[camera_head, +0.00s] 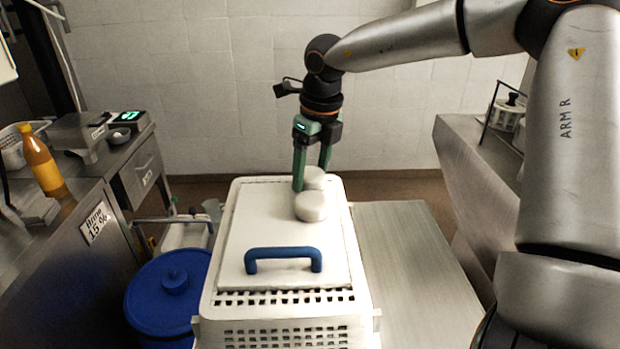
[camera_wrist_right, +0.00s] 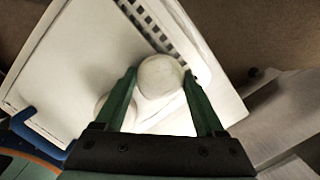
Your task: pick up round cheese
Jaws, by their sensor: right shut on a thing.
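Two pale round cheeses sit close together toward the far end of the white lid (camera_head: 245,230) with a blue handle (camera_head: 283,255). My right gripper (camera_head: 312,176) reaches down from above with its green fingers on either side of the farther round cheese (camera_head: 315,183). In the wrist view that cheese (camera_wrist_right: 160,76) is between the fingertips, and the gripper is shut on it. I cannot tell whether it is clear of the lid. The nearer cheese (camera_head: 310,206) is outside the grip; in the wrist view it is partly hidden behind the left finger (camera_wrist_right: 119,101). My left gripper is not in view.
The lid lies on a white perforated basket (camera_head: 285,335). A blue lidded bucket (camera_head: 168,300) stands at its left. A steel counter at left holds an orange bottle (camera_head: 40,160) and a scale (camera_head: 80,132). A bare steel surface (camera_head: 415,265) is at right.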

